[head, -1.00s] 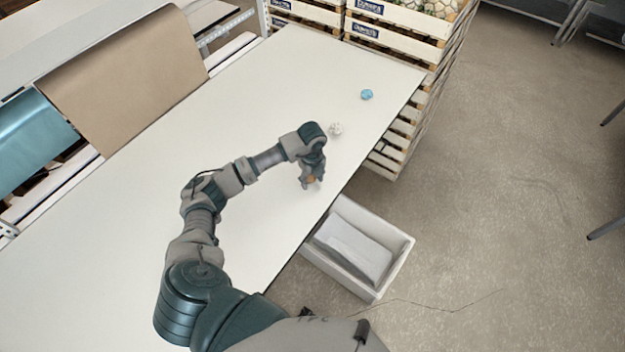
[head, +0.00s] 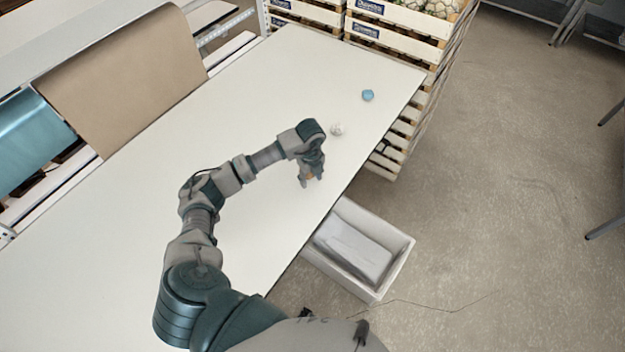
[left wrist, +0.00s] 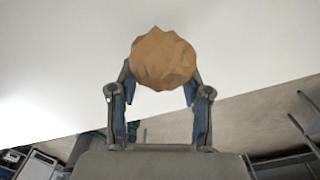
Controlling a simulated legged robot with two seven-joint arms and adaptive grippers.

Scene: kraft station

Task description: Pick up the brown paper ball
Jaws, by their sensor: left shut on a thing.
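The brown paper ball (left wrist: 163,58) is a crumpled, faceted lump between the fingertips of my left gripper in the left wrist view. My left gripper (head: 311,177) is shut on it, over the white table (head: 240,120) near its right edge. In the head view only a small bit of the ball shows between the fingers. I cannot tell whether the ball touches the table. My right gripper is in neither view.
A white paper ball (head: 337,129) lies just beyond the gripper, and a blue paper ball (head: 368,95) lies farther back. A white bin (head: 395,262) stands on the floor beside the table. Stacked wooden crates (head: 395,40) stand at the far end.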

